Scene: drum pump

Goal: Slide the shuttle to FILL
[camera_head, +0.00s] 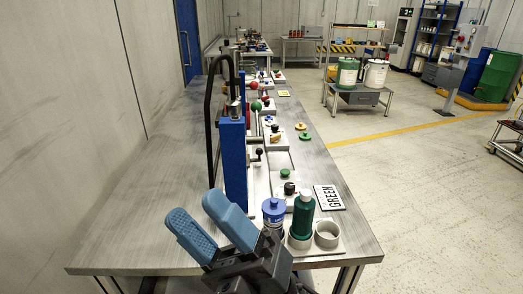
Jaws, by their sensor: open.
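My gripper (198,207) is at the bottom of the head view, with its two blue finger pads spread apart and nothing between them. It is at the near end of the workbench, left of the bottles. I cannot tell which part is the shuttle, and no FILL mark is readable. A blue upright post (234,165) with a black hose (209,110) hides part of the row.
A blue-capped bottle (273,213) and a green bottle (303,215) stand at the bench's near end beside an empty white ring holder (327,234). The workbench (140,205) is bare on the left, along the wall.

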